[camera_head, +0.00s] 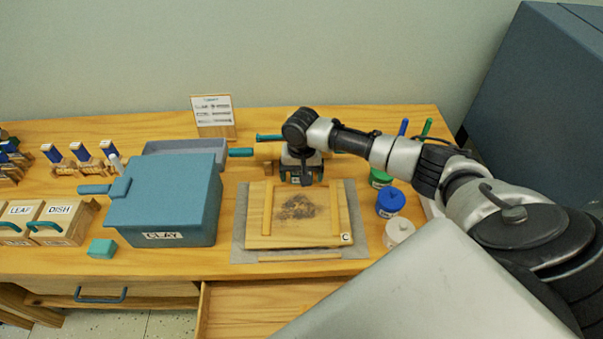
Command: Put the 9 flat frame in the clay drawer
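No label 9 is readable in this view. A wooden board (285,234) with two raised side strips, a dark patch and a tag "C" lies on a grey mat (240,228). A loose flat strip (300,257) lies along its front edge. A blue-grey lidded box (165,205) reads "CLAY". An open wooden drawer (255,306) juts out below the table front; no label on it shows. My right gripper (302,181) points down at the board's back edge; its fingers are small and dark, and whether they hold anything is unclear. My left gripper is out of view.
Blue (389,203) and white (399,232) jars stand right of the mat near my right arm. A grey tray (190,147) sits behind the clay box. A teal block (102,249) and wooden boxes (58,222) are at left. A closed drawer (100,295) is below.

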